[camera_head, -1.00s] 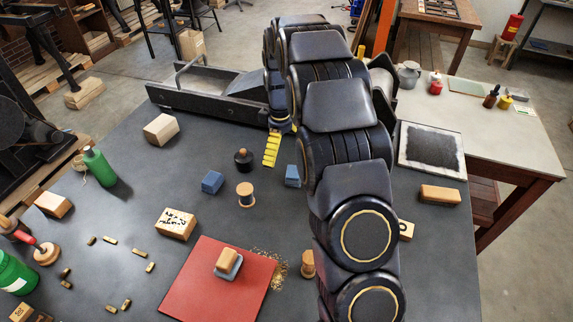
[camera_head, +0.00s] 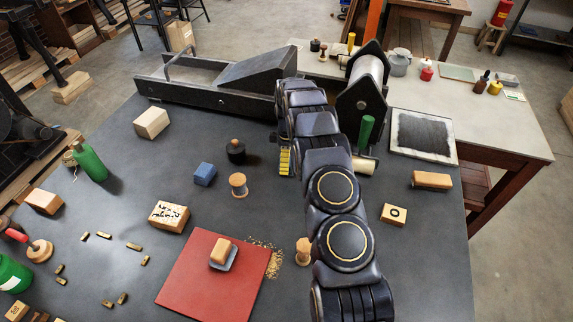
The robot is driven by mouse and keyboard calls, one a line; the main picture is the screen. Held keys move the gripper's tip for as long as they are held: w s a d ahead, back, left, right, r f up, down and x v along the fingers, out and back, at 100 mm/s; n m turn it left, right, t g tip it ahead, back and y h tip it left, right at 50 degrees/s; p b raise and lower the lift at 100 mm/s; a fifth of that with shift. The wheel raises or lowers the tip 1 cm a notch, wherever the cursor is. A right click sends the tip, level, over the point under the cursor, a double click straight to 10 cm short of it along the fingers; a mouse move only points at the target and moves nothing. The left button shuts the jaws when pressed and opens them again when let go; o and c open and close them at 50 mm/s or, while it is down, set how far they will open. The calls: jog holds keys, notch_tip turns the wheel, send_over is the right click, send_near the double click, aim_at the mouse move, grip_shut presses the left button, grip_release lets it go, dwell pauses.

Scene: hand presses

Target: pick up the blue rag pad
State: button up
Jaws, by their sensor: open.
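A blue block-shaped pad (camera_head: 205,174) sits on the dark table, left of my arm and beside a wooden spool. Which blue block is the rag pad I cannot tell for sure. A second blue block seen earlier right of the spool is now hidden behind my gripper and arm. My gripper (camera_head: 285,161) is open; only a yellow ribbed finger part shows clearly, low over the area where that second block was. Contact between them cannot be seen.
A wooden spool (camera_head: 238,185) and a black knob-topped weight (camera_head: 236,151) stand left of my gripper. A red mat (camera_head: 190,290) with a wood-backed block (camera_head: 222,253) lies in front. A hand press (camera_head: 362,95) stands behind right. A wooden peg (camera_head: 303,251) stands beside my arm.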

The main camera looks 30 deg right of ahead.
notch_tip(320, 180, down, 3)
jog(key=shift+r, duration=0.15)
jog(key=c, duration=1.2)
jog(key=shift+r, duration=0.15)
